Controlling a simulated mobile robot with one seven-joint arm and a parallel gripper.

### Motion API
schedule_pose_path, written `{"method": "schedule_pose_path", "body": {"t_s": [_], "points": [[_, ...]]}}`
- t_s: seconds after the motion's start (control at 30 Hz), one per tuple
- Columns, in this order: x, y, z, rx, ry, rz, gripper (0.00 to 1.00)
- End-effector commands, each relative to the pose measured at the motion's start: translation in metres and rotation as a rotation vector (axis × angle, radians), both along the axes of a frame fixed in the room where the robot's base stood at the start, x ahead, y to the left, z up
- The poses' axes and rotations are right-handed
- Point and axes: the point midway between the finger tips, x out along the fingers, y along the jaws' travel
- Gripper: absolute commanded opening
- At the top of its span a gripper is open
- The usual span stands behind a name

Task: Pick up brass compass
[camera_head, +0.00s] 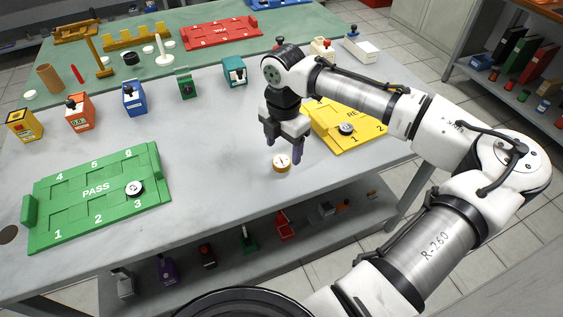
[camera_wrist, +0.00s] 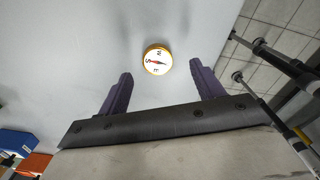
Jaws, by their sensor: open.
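The brass compass (camera_head: 281,162) is a small round brass-rimmed disc with a white dial. It lies face up on the grey table (camera_head: 215,190) near the front edge. In the wrist view the compass (camera_wrist: 158,60) lies beyond the fingertips, roughly centred between them, with letters and a red needle on its dial. My gripper (camera_head: 284,150) is open above the table, its purple fingers close to the compass in the head view. In the wrist view both fingers (camera_wrist: 160,82) are spread wide with nothing between them.
A yellow tray (camera_head: 365,141) with a round dark-rimmed piece (camera_head: 346,128) is close to the right of my gripper. A green PASS tray (camera_head: 75,205) stands at the left. Coloured blocks (camera_head: 134,98) line the back. The table between the green tray and compass is clear.

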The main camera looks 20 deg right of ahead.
Motion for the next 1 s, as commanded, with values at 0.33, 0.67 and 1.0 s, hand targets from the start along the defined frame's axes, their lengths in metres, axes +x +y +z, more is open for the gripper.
{"method": "schedule_pose_path", "body": {"t_s": [0.33, 0.67, 1.0], "points": [[0.003, 0.004, -0.042, -0.001, 0.000, -0.001, 0.67], [0.003, 0.004, -0.044, 0.000, -0.001, -0.001, 0.56], [0.003, 0.004, -0.044, 0.000, -0.001, -0.001, 0.17]]}}
